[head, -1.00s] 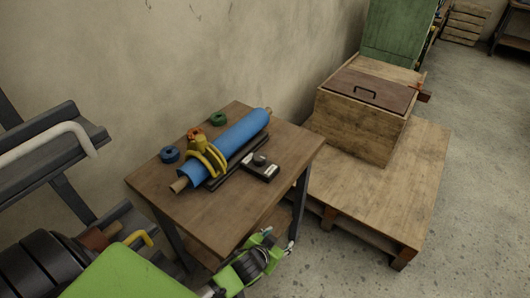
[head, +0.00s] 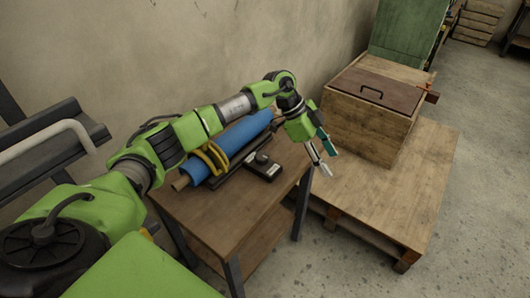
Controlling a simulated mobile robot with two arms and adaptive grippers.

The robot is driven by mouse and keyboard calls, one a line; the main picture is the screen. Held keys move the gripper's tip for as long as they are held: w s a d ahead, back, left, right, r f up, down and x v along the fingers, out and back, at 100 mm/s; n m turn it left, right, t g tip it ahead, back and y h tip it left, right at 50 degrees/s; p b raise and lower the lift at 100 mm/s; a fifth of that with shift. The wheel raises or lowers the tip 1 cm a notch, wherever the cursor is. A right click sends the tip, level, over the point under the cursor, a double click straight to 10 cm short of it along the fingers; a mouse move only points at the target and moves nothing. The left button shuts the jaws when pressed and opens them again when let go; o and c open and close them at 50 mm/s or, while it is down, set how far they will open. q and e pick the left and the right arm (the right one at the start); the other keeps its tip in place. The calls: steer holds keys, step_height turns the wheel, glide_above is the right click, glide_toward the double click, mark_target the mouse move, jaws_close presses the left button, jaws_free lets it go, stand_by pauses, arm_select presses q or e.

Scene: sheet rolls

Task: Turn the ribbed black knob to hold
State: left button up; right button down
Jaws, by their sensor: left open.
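The ribbed black knob (head: 262,158) sits on top of a small dark box (head: 263,170) on the wooden table. The box has a pale label on its front; which setting the knob points to is too small to tell. The box lies beside the blue roll (head: 240,136). My left arm reaches across the table from the left. My left gripper (head: 326,163) is open and empty, pointing down past the table's right edge, to the right of the knob and apart from it. My right gripper is not in view.
A wooden crate (head: 365,125) stands on a pallet (head: 410,200) at right. The table's front is clear.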

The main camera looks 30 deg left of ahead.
arm_select(q)
steer(key=a+r+n+g+y, duration=0.1)
steer(key=a+r+n+y, duration=0.1)
steer(key=a, duration=0.5)
steer(key=a+r+n+y, duration=0.2)
steer(key=a+y, duration=0.1)
steer(key=a, duration=0.4)
step_height(320, 180, up, 2)
steer(key=r+n+y, duration=0.1)
steer(key=n+y, duration=0.1)
glide_above(262, 155)
steer(key=shift+g, duration=0.4)
step_height(262, 155, down, 13)
steer(key=p, duration=0.2)
steer(key=shift+s+f+p, duration=0.1)
steer(key=shift+p, duration=0.2)
steer(key=shift+f, duration=0.5)
steer(key=c, duration=1.1)
